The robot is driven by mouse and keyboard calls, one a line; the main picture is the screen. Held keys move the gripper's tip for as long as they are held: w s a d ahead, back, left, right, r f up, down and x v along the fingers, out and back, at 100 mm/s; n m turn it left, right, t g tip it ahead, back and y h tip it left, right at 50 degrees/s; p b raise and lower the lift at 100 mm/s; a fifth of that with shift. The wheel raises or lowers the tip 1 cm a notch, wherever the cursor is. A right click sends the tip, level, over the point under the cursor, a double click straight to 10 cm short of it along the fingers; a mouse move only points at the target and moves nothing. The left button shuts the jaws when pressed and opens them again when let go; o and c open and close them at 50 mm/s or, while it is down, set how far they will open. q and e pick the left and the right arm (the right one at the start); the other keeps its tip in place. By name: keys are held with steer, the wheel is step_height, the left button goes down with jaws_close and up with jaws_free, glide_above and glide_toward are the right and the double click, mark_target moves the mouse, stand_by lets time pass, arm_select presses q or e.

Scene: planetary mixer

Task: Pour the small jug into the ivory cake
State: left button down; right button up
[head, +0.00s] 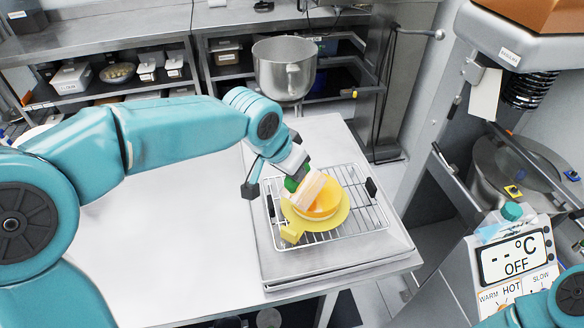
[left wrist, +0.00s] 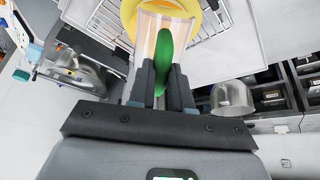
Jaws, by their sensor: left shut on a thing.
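My left gripper (head: 294,180) is shut on the green handle (left wrist: 164,58) of a small clear jug with a pinkish tint (head: 303,190). The jug also shows in the left wrist view (left wrist: 150,35). It looks tilted, and it is over the left part of a round yellow piece (head: 340,213) with a flat rim, a square tab and an orange-yellow middle. I cannot tell whether liquid is leaving the jug. No plainly ivory cake shows; the jug and gripper cover part of the round piece. My right gripper is out of view.
The round piece is on a wire rack (head: 372,222) with black end grips, on a tray at the table's (head: 180,240) right side. The table's left is clear. A steel mixing bowl (head: 284,66) stands behind. A machine with a temperature display (head: 514,258) is at right.

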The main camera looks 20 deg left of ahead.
arm_select(q)
steer(key=shift+w+d+r+g, duration=0.25)
steer(key=shift+w+r+g, duration=0.15)
steer(key=shift+w+g, duration=0.35)
steer(key=shift+s+r, duration=0.1)
steer(key=shift+s, duration=0.1)
steer(key=shift+w+d+y, duration=0.1)
steer(key=shift+w+y, duration=0.2)
steer(key=shift+w, duration=0.05)
steer(key=shift+w+d+r+g, duration=0.15)
steer(key=shift+w+r+g, duration=0.2)
steer(key=shift+w+g, duration=0.25)
steer(key=shift+s, duration=0.15)
